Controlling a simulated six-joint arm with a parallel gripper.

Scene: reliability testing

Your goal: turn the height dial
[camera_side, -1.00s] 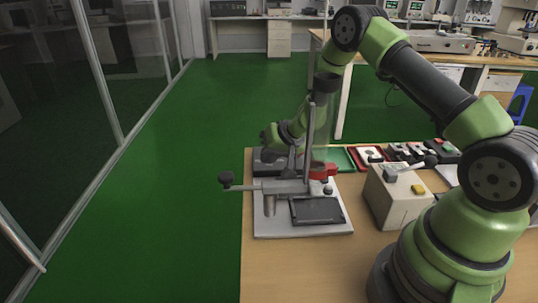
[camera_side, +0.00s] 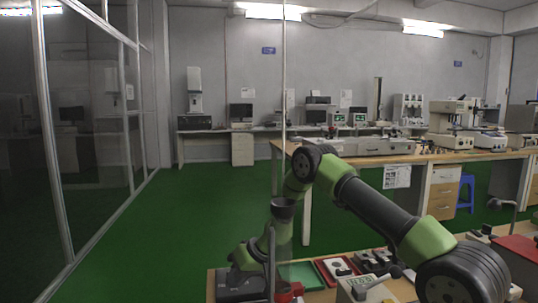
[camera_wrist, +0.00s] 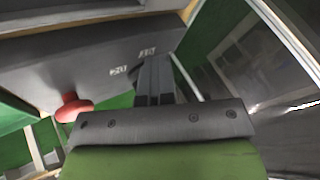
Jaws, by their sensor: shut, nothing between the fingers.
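My gripper (camera_wrist: 154,65) shows in the wrist view with its two grey fingers together and nothing visible between them. The fingers lie in front of or against a large dark grey housing (camera_wrist: 75,65) with small white markings. I cannot tell whether they touch it. A red knob (camera_wrist: 72,107) sticks out at the housing's lower left, apart from the fingers. I cannot tell which part is the height dial. In the side view, the tester's upright post (camera_side: 271,268) and dark rear block (camera_side: 240,287) show at the bottom edge; its front is out of frame.
A green tray (camera_side: 300,275), a red-edged tray (camera_side: 336,270) and a pale box with a lever (camera_side: 365,288) stand to the right. Green floor (camera_side: 190,210) lies open to the left.

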